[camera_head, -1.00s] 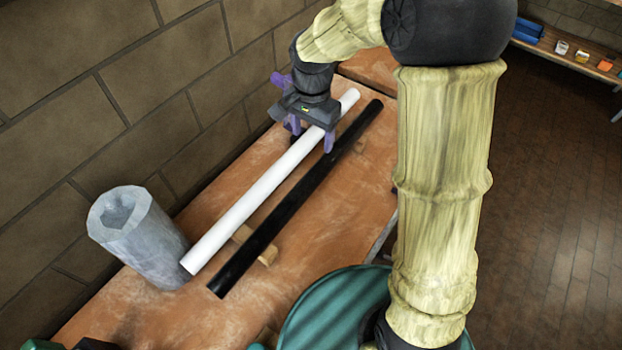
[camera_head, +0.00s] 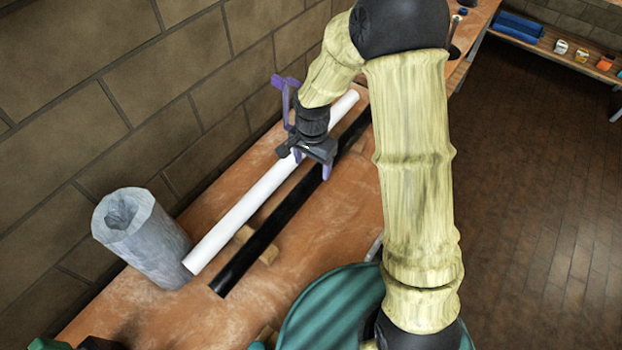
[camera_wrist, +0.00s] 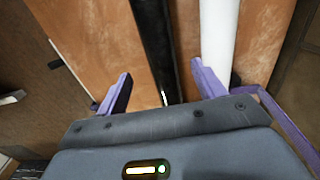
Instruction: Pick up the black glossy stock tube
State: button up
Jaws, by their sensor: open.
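The black glossy stock tube (camera_head: 262,243) lies lengthwise on the bench, raised on small wooden blocks, beside a white tube (camera_head: 233,219). My gripper (camera_head: 311,167) is open and empty, above the far half of the tubes. In the wrist view the black tube (camera_wrist: 155,45) runs between the two purple fingers of my gripper (camera_wrist: 160,85), nearer the right finger. The white tube (camera_wrist: 218,40) passes just beyond that right finger. Whether the fingertips reach down to the black tube's height I cannot tell.
A grey rough cylinder (camera_head: 143,238) stands by the wall at the near end of the white tube. The brick wall (camera_head: 80,110) borders the bench (camera_head: 320,235) on the left. The bench's right part is clear. A shelf (camera_head: 545,42) with small containers is far right.

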aim_at(311, 176)
jog(key=shift+f, duration=0.95)
jog(key=shift+a+f+p, duration=0.15)
jog(key=shift+f+p, duration=0.75)
jog(key=shift+f, duration=1.7)
jog(key=c, duration=1.4)
jog(key=shift+r, duration=0.2)
jog(key=shift+c, duration=0.2)
notch_tip(311, 176, up, 18)
jog(key=b, duration=0.2)
jog(key=shift+b, duration=0.35)
